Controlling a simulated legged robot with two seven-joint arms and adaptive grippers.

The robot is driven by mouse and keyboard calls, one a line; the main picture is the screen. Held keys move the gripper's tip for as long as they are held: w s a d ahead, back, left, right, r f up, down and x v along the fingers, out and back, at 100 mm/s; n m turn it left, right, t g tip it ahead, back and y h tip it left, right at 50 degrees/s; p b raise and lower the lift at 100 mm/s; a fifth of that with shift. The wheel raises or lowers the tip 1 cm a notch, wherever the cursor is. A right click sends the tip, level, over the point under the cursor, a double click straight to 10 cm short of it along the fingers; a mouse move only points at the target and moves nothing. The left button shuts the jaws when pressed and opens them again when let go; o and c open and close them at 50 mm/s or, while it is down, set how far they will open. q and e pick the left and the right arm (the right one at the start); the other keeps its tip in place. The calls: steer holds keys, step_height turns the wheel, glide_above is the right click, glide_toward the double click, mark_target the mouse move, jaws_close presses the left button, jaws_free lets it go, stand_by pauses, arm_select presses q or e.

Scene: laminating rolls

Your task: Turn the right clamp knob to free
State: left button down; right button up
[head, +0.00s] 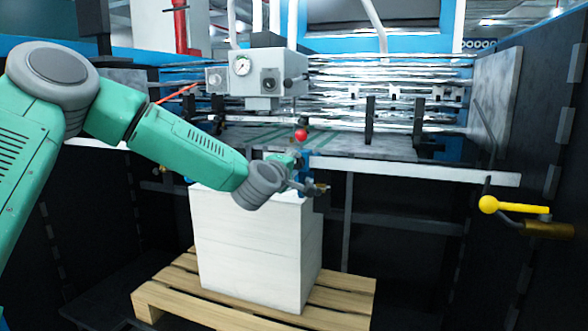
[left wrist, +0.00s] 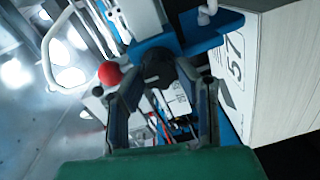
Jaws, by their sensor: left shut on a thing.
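A dark round knob (left wrist: 158,68) sits on a blue bracket (left wrist: 210,33) in the left wrist view. My left gripper (left wrist: 160,80) has its fingers on both sides of this knob and is shut on it. In the head view my left gripper (head: 297,180) is at the blue bracket (head: 305,162), above the back right of a white stack. The knob is hidden there by the gripper, and its turn angle cannot be read. My right gripper is in neither view.
A red ball (head: 302,135) stands close above my left gripper. The white stack (head: 250,250) rests on a wooden pallet (head: 345,292). A grey box with a gauge (head: 241,66) hangs behind. A yellow-handled lever (head: 515,207) is at right. Rollers (head: 370,85) span the back.

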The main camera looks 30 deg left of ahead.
arm_select(q)
steer(key=shift+f, duration=0.35)
steer(key=c, duration=1.2)
jaws_free()
steer(key=shift+a, duration=0.1)
steer(key=shift+w+a, duration=0.1)
steer(key=shift+a, duration=0.05)
steer(key=v, duration=1.1)
steer(key=shift+s, duration=0.35)
